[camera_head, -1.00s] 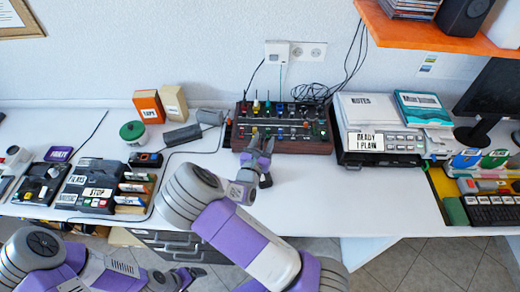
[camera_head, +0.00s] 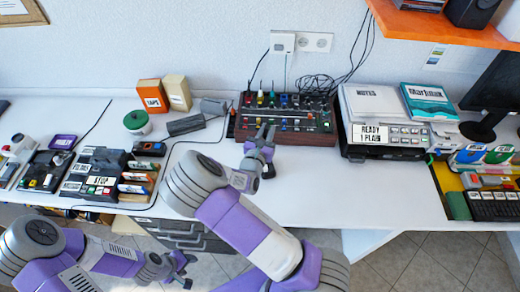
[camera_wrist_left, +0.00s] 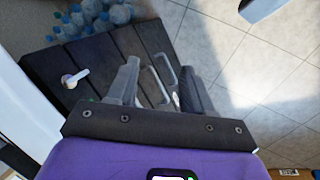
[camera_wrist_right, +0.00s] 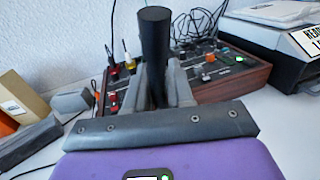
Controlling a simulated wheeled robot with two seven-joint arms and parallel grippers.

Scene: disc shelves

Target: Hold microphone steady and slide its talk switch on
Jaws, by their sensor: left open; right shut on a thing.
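The microphone shows as a plain black cylinder (camera_wrist_right: 154,50) standing up between the fingers of my right gripper (camera_wrist_right: 160,85) in the right wrist view. That gripper is shut on it. In the head view, my right gripper (camera_head: 264,138) is just in front of the mixer, and the microphone is hard to make out there. I cannot see its talk switch. My left gripper (camera_head: 180,272) is open and empty, low in front of the desk. In the left wrist view, its fingers (camera_wrist_left: 158,88) are apart before the drawers.
The mixer (camera_head: 317,130) with coloured knobs stands behind my right gripper. A grey block (camera_head: 185,125) and a green-lidded pot (camera_head: 137,122) are to the left. A printer-like box (camera_head: 381,155) is on the right. The white desk (camera_head: 310,185) is clear at centre.

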